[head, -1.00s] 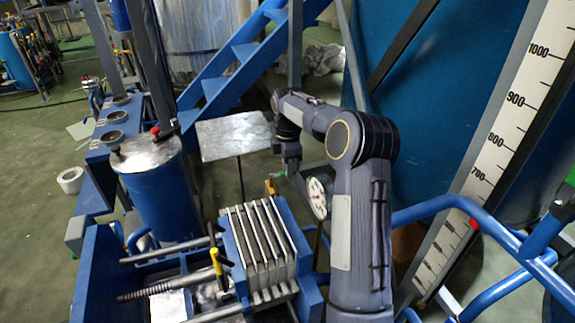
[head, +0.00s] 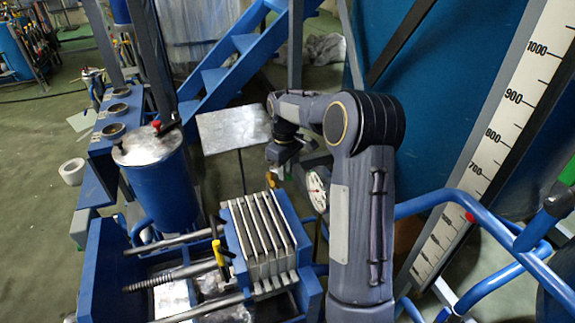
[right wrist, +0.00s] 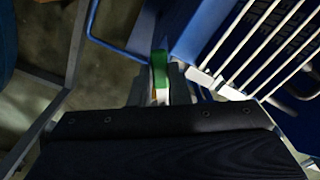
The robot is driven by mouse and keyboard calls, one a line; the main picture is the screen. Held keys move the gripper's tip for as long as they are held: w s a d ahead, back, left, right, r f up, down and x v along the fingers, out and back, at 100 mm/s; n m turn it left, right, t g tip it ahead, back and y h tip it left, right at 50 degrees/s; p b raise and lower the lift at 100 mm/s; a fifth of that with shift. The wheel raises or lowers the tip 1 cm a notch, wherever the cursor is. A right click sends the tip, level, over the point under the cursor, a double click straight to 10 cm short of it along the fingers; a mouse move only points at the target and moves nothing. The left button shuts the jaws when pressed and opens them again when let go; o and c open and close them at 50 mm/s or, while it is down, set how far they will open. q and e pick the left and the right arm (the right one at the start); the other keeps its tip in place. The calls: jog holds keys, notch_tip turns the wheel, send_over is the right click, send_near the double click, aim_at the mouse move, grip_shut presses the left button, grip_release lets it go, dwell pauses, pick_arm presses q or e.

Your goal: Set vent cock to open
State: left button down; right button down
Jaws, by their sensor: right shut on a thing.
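My right gripper (head: 282,160) hangs at the end of my right arm, beyond the white plates and in front of the grey metal panel. In the right wrist view, a green handle (right wrist: 159,68) shows at the fingertips (right wrist: 160,94), and the gripper is shut on it. I take this handle to be the vent cock; no label shows. Its body and exact angle are hidden by the gripper. A small yellow handle (head: 271,181) stands just below the gripper in the head view. My left gripper is out of view.
The plate stack (head: 262,235) in its blue frame and another yellow handle (head: 218,253) lie in front. A blue cylinder (head: 160,190) stands left and a round dial (head: 316,190) right. Blue rails (head: 455,200) and a white scale (head: 500,130) fill the right side.

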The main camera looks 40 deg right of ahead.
jog(key=shift+a+m+p, duration=0.15)
jog(key=shift+a+m, duration=0.3)
jog(key=shift+m, duration=0.55)
jog(key=shift+a+m+p, duration=0.2)
jog(key=shift+a+m, duration=0.2)
jog(key=shift+m, duration=0.6)
jog(key=shift+a+m+p, duration=0.15)
jog(key=shift+a+m, duration=0.3)
jog(key=shift+m, duration=0.55)
jog(key=c, duration=1.4)
grip_release()
jog(key=shift+o, duration=0.2)
jog(key=shift+a, duration=0.1)
notch_tip(320, 180, up, 8)
